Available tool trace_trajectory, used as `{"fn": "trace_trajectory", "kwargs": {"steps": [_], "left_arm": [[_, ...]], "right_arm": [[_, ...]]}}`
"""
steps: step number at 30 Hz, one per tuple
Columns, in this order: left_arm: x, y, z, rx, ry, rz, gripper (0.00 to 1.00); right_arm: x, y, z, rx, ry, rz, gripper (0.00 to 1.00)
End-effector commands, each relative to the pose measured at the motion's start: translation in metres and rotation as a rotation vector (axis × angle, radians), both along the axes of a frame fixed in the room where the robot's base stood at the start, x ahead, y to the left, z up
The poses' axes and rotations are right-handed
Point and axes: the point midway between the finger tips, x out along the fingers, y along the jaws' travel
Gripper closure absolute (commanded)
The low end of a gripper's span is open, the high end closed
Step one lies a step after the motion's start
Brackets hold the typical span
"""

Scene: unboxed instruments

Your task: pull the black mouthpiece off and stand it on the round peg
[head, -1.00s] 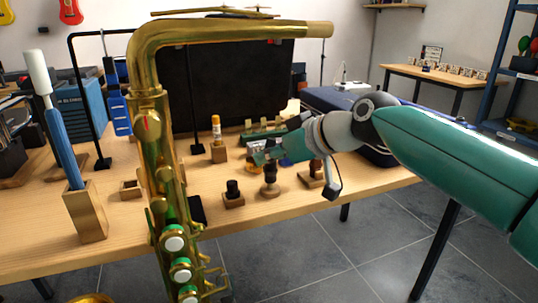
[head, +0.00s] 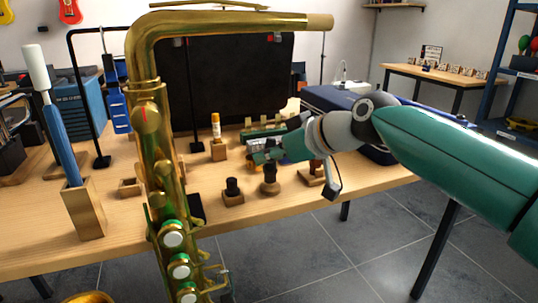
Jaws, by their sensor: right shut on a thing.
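A brass saxophone (head: 158,120) stands upright in front, its neck curving right to a bare cork end (head: 320,22) with no mouthpiece on it. My right gripper (head: 262,153) reaches in from the right over the table, low beside the small stands. It is shut; a small dark piece, apparently the black mouthpiece (head: 270,171), shows just below its jaws, upright over a round wooden base. The jaws and wrist hide much of it, so I cannot tell whether it is seated on a peg. My left gripper is out of view.
A square block with a black stub (head: 232,188) stands left of the round base. Another wooden stand (head: 313,172) is to the right, under my wrist. A block with an orange and white stick (head: 217,140) and a tall wooden holder (head: 84,211) stand further left.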

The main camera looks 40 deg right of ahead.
Motion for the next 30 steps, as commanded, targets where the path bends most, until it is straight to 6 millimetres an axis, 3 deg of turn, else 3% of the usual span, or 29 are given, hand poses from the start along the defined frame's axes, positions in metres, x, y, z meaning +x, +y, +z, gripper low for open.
{"fn": "trace_trajectory", "kwargs": {"steps": [30], "left_arm": [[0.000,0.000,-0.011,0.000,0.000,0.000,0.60]], "right_arm": [[0.000,0.000,-0.010,0.000,0.000,0.000,1.00]]}}
